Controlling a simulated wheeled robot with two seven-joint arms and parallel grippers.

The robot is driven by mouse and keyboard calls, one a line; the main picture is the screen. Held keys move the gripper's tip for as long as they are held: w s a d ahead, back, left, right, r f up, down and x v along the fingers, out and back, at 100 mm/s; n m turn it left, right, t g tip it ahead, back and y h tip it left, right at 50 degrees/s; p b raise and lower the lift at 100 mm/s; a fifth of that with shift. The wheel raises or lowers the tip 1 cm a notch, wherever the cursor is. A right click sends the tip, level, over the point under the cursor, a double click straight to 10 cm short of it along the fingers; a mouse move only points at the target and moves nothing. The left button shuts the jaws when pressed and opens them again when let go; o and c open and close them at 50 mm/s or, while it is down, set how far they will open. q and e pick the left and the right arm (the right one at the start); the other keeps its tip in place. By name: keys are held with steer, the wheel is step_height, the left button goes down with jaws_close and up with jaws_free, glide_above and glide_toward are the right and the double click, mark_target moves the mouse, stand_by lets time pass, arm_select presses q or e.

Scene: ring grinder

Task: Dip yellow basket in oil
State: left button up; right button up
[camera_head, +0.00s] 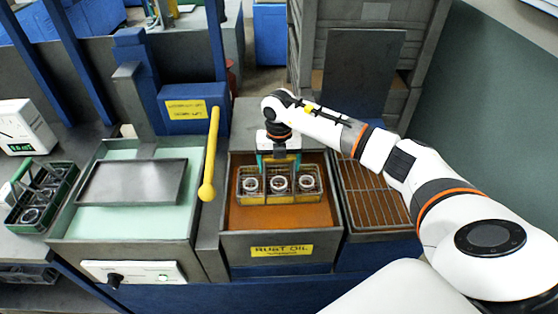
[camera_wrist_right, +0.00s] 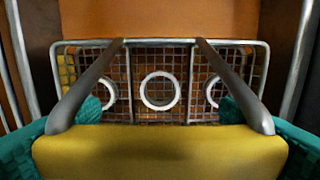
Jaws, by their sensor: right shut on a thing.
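The yellow basket (camera_head: 258,196) holds three metal rings (camera_head: 279,183) in a row, in the head view. It is over the tank of brown rust oil (camera_head: 300,215), inside the tank's outline; I cannot tell if its bottom touches the oil. My right gripper (camera_head: 279,158) is above the basket and shut on its handle. In the right wrist view the yellow handle (camera_wrist_right: 160,150) lies between the teal fingers, with the wire mesh and rings (camera_wrist_right: 160,91) beyond. My left gripper is not in view.
A tank of pale green liquid (camera_head: 90,222) with a metal plate (camera_head: 133,182) is on the left. A green-handled basket (camera_head: 45,195) with rings stands farther left. A wire drain rack (camera_head: 375,195) is right of the oil. A yellow lever (camera_head: 211,155) rises between the tanks.

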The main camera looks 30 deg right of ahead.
mark_target(279, 182)
steer(key=shift+f+b, duration=2.3)
steer(key=shift+f, duration=1.15)
steer(key=shift+r, duration=0.15)
stand_by(2.8)
